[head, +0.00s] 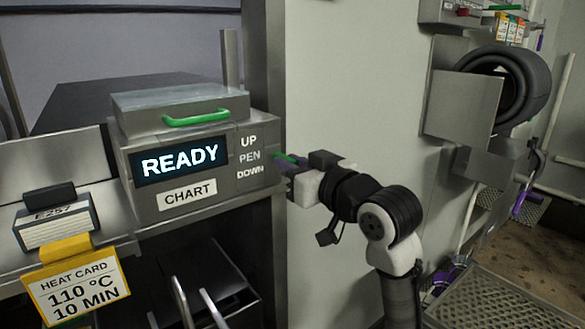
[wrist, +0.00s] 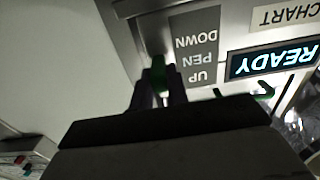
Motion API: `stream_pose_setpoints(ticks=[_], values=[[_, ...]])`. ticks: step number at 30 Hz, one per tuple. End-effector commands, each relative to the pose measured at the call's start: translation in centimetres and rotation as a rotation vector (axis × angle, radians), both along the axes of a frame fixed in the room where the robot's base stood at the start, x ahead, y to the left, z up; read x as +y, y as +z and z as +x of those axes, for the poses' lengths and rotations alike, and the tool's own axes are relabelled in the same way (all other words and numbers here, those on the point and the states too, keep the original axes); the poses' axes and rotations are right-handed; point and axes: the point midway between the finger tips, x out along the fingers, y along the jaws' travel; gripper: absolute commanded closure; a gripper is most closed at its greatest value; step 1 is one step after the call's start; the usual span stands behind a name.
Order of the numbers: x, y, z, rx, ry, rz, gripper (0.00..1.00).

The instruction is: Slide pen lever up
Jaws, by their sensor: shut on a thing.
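The chart recorder (head: 185,165) is a grey metal box with a lit READY screen. Its UP, PEN and DOWN label (head: 249,156) is on the right of its front. The pen lever (head: 287,157) is small and green, at the box's right edge, roughly level with the word PEN. My gripper (head: 282,165) comes from the right and is shut on the lever. In the wrist view, the label is upside down, and the green lever (wrist: 158,74) shows between the fingers of my gripper (wrist: 159,84). The fingers hide part of the lever.
A green handle (head: 197,118) sits on the recorder's lid. A yellow-topped heat card (head: 75,285) and a labelled box (head: 57,222) are at the left. A pale wall (head: 350,80) stands behind my arm. A metal grate (head: 500,300) is at the lower right.

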Motion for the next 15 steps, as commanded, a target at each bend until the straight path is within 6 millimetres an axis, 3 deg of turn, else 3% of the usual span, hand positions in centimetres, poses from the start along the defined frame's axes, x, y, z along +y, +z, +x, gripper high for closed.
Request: stream_pose_setpoints(ticks=[1,6,15], values=[[0.1,1.7,0.0,-0.002,0.001,0.0,1.0],[0.0,4.2,0.0,-0.001,0.0,0.0,1.0],[-0.1,4.4,0.0,-0.006,-0.003,0.003,1.0]])
